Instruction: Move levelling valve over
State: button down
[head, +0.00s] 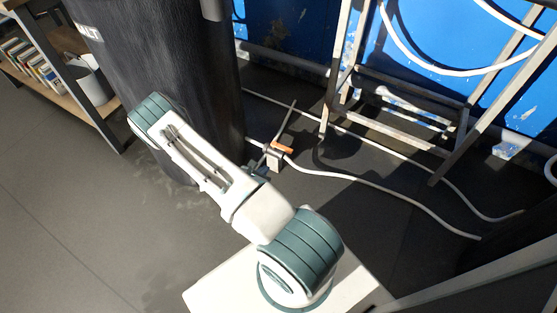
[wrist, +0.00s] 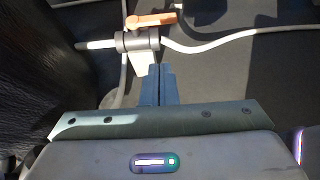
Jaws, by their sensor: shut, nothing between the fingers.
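The levelling valve is a small grey inline body with an orange lever handle (head: 281,146), set on a white hose near the floor beside the dark tank. In the wrist view the grey valve body (wrist: 137,41) lies just beyond my fingertips, and its orange lever (wrist: 151,20) lies along the line of the hose, above the body in the picture. My gripper (wrist: 158,70) is shut and empty, with its blue fingers together. The fingertips point at the pale block under the valve body; I cannot tell whether they touch it.
A large dark tank (head: 165,70) stands close on the left. A metal stand (head: 340,70) is at the back before a blue wall. White hose (head: 400,193) runs over the floor to the right. A shelf with books (head: 25,60) is at far left; the left floor is clear.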

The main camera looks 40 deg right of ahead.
jog(key=b, duration=0.6)
send_near(282, 148)
jog(key=d+f, duration=0.4)
jog(key=d, duration=0.1)
jog(key=shift+w+a+f, duration=0.1)
jog(key=shift+w, duration=0.35)
